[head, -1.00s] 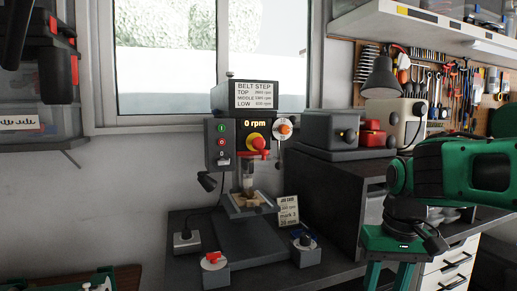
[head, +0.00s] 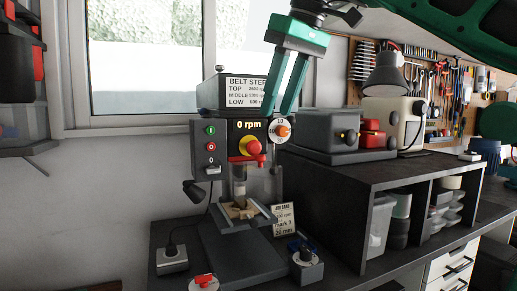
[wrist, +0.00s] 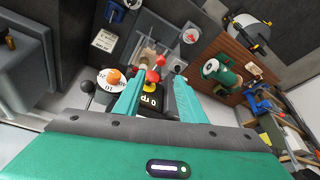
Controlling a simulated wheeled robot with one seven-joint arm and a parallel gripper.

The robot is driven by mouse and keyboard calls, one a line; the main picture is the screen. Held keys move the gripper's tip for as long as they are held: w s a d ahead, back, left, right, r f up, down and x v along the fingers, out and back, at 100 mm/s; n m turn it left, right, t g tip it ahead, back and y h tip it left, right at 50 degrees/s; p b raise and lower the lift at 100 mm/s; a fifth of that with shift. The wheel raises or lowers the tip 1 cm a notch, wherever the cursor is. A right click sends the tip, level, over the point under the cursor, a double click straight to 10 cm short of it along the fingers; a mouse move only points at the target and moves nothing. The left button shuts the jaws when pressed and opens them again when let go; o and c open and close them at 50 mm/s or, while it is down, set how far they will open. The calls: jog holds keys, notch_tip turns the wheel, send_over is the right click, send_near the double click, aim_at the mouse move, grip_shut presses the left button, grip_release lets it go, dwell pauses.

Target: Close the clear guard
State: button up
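The drill press (head: 222,140) stands on the bench under the window, with a "0 rpm" display, a red mushroom knob on a yellow base (head: 253,146) and an orange-centred dial (head: 282,131). A faint see-through panel, apparently the clear guard (head: 265,184), hangs beside the chuck; its exact position is hard to tell. My gripper (head: 280,110) is open and empty, pointing down in front of the press head, above and right of the red knob. In the wrist view, its two fingers (wrist: 157,82) are apart, with the display and red knob (wrist: 152,76) showing between them.
A wooden workpiece (head: 238,210) sits on the press table. A job card (head: 284,220) stands to its right. A dark shelf unit (head: 345,200) fills the right side.

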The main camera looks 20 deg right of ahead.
aim_at(264, 156)
jog(key=x, duration=1)
jog(key=shift+w+a+f, duration=0.15)
jog(key=shift+f, duration=0.1)
grip_shut()
